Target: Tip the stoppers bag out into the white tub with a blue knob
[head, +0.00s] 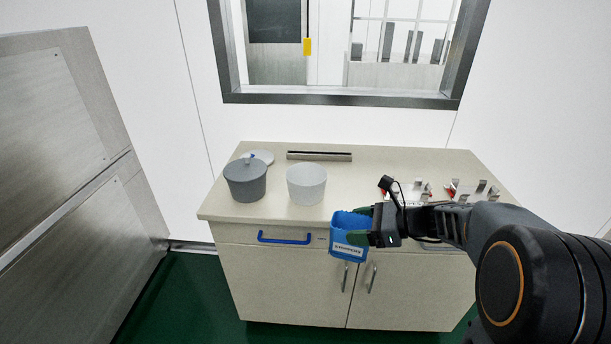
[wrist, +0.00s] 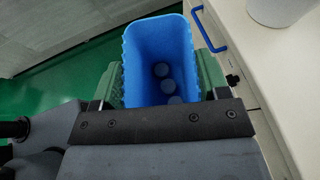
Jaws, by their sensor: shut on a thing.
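My gripper (head: 360,238) is shut on the blue stoppers bag (head: 346,222), with a green finger on each side of it. The bag hangs upright just in front of the counter's front edge, its white label facing out. The white tub (head: 306,185) stands open on the counter, to the left of and behind the bag. A white lid (head: 264,157) with a bit of blue at its knob lies behind the grey tub, partly hidden.
A grey tub (head: 245,183) with its lid on stands left of the white tub. A slotted strip (head: 320,156) lies at the counter's (head: 400,165) back. Metal clips and red items (head: 470,190) sit at the right. A blue drawer handle (head: 284,239) juts from the front.

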